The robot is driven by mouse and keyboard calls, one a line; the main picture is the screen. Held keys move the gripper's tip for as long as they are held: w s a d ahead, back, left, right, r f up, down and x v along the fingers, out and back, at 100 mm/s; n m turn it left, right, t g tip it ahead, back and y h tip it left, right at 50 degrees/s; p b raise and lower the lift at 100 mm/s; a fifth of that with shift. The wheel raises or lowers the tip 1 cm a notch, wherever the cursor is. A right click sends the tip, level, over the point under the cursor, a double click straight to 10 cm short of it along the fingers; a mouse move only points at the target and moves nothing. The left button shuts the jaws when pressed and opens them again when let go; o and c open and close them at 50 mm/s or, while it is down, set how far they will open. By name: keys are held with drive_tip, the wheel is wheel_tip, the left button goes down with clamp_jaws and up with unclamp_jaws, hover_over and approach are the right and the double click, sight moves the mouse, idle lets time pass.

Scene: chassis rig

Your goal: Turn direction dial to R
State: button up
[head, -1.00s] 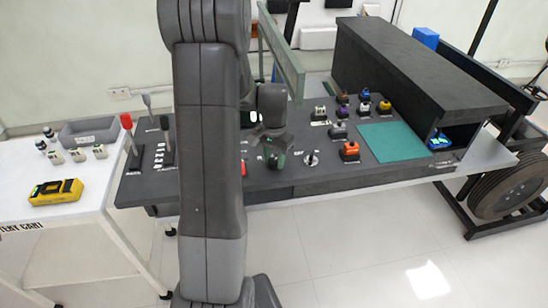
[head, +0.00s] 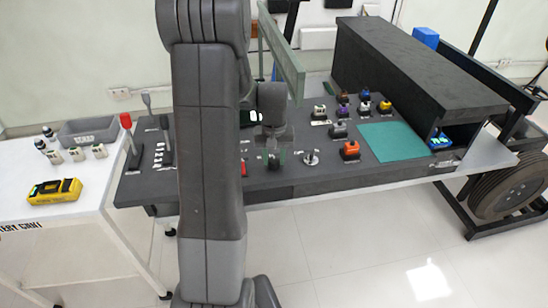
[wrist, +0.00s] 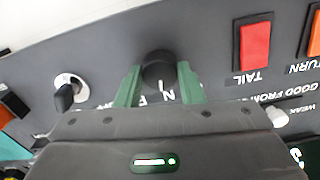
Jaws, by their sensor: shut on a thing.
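The direction dial is a round black knob (wrist: 158,72) with a pale marker line, on the dark sloping panel in the wrist view. The line points down toward a white N printed below it. Another white letter beside the N is partly covered, so I cannot read it surely. My gripper (wrist: 160,85) is shut on the dial, one green finger on each side. In the head view my gripper (head: 274,155) is down at the panel and hides the dial.
Left of the dial is a black switch on a silver base (wrist: 68,92). Right are a red TAIL switch (wrist: 256,42) and an orange switch (wrist: 314,35). Levers (head: 128,135) stand left.

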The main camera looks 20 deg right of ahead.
sight(274, 160)
drive_tip(key=n, duration=0.5)
drive_tip(key=shift+n, duration=0.3)
drive_tip(key=n, duration=0.5)
idle(0.4)
drive_tip(key=o, duration=1)
wheel_tip(274, 160, up, 14)
drive_tip(key=shift+f, duration=0.1)
wheel_tip(274, 160, down, 14)
drive_tip(key=shift+r, duration=0.1)
idle(0.5)
